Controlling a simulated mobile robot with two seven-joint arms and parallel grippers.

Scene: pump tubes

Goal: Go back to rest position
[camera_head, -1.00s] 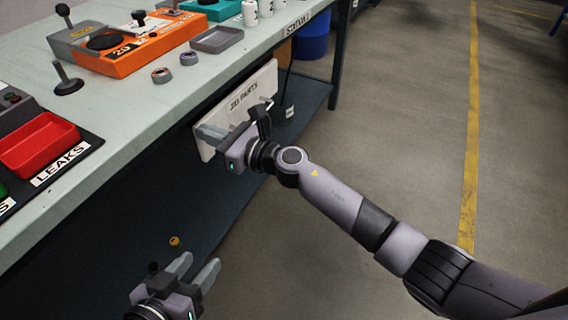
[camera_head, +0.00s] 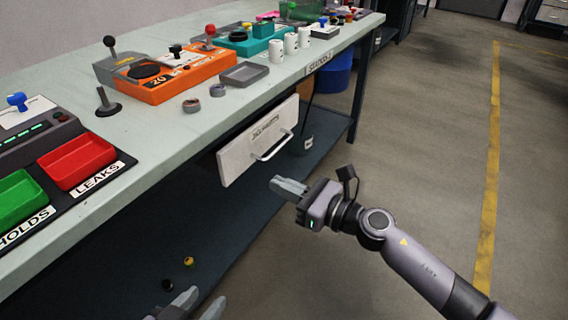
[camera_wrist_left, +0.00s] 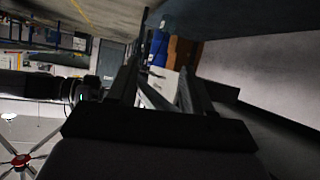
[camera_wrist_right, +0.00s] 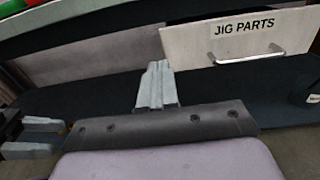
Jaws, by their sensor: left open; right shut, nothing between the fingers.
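My right gripper (camera_head: 289,186) is in front of the workbench, below and right of the white drawer front (camera_head: 262,142) marked JIG PARTS. Its fingers are together and empty; they also show in the right wrist view (camera_wrist_right: 155,84), apart from the drawer's metal handle (camera_wrist_right: 248,56). My left gripper (camera_head: 198,304) is low at the bottom edge of the head view, partly cut off. Its fingers are spread and empty, also in the left wrist view (camera_wrist_left: 160,92).
The workbench top (camera_head: 190,130) holds an orange device (camera_head: 170,77), a grey tray (camera_head: 243,74), a red bin (camera_head: 76,161) and a green bin (camera_head: 18,205). A dark lower shelf (camera_head: 230,235) lies under it. The floor (camera_head: 430,130) to the right is clear.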

